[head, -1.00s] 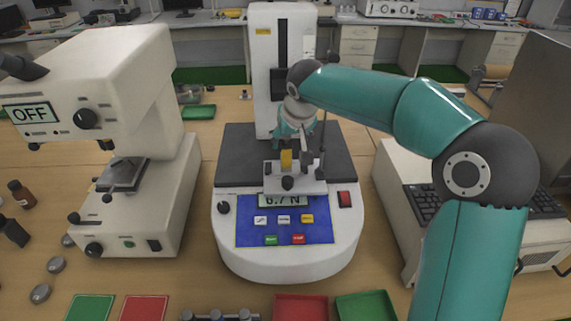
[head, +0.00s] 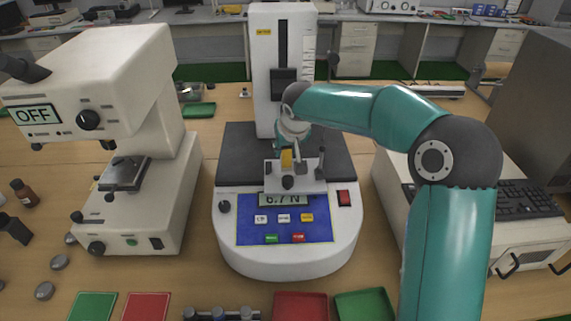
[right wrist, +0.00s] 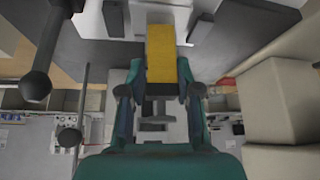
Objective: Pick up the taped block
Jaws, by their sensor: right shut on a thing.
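The taped block, its yellow part (head: 287,158) showing, is at the small metal fixture (head: 310,178) on the tester's plate in the head view. In the right wrist view the yellow block (right wrist: 161,55) lies between the fingers of my right gripper (right wrist: 160,88). My right gripper (head: 291,150) comes down over the fixture from above and is shut on the block. I cannot tell whether the block is clear of the fixture. The tester's display (head: 283,199) reads about 6.7 N. My left gripper is out of view.
The tester's column (head: 265,70) stands right behind my gripper. A microscope-like instrument (head: 100,80) with an OFF display stands at left. A red tray (head: 300,306) and a green tray (head: 365,304) lie in front. A keyboard (head: 525,200) is at right.

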